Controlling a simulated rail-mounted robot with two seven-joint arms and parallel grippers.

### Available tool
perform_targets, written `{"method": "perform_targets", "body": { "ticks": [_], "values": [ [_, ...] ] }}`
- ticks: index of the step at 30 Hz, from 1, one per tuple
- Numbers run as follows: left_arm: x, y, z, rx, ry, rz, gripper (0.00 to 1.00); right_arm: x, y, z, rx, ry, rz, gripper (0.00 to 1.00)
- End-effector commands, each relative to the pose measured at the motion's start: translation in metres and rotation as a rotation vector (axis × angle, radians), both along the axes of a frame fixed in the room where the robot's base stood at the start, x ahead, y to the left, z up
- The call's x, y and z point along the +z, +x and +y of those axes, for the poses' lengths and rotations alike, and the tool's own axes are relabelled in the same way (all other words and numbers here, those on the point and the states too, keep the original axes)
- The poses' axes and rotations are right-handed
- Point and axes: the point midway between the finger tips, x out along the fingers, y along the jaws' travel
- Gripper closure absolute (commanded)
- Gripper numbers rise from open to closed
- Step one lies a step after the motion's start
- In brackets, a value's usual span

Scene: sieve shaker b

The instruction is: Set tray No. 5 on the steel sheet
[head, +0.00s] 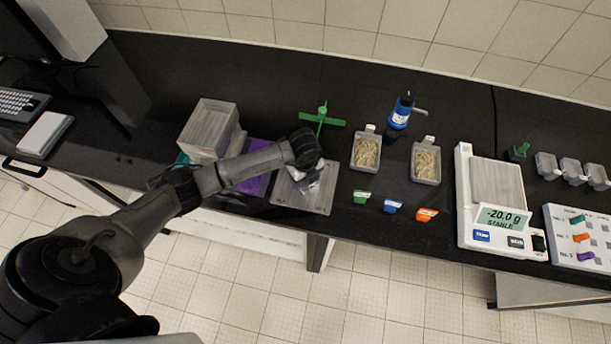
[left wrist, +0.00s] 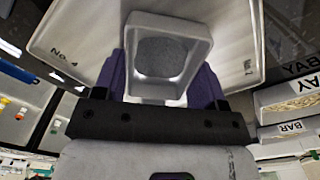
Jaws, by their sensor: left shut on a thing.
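My left gripper (head: 314,172) is over the steel sheet (head: 290,200) in the head view. In the left wrist view its two purple fingers (left wrist: 165,75) are shut on a small grey square tray (left wrist: 165,95), one finger on each side. The tray's inside shows a round dark grey patch. I cannot read a number on it. Behind the tray, the pale sheet (left wrist: 85,35) carries the mark "No. 4". I cannot tell whether the tray touches the sheet. My right gripper is not in view.
Two grain trays (head: 366,152) (head: 426,163) and a blue bottle (head: 400,112) stand right of the sheet. Green, blue and orange pieces (head: 390,206) lie in front. A scale (head: 490,195) reads -20.0 g.

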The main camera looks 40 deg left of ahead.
Motion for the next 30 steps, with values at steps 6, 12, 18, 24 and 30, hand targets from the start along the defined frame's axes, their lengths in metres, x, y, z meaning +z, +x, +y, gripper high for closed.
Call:
{"method": "perform_targets", "body": {
  "ticks": [6,12,18,24,30],
  "values": [
    [0.0,0.0,0.0,0.0,0.0,-0.001,0.57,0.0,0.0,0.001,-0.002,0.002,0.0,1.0],
    [-0.002,0.0,0.0,0.0,0.0,-0.001,0.28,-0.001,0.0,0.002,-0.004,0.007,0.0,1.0],
    [-0.002,0.0,0.0,0.0,0.0,-0.001,0.1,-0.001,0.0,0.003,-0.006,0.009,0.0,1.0],
    [-0.002,0.0,0.0,0.0,0.0,-0.001,0.1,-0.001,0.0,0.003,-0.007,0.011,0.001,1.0],
    [0.011,0.001,0.0,-0.001,-0.002,-0.004,0.1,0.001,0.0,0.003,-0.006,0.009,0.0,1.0]
  ]
}}
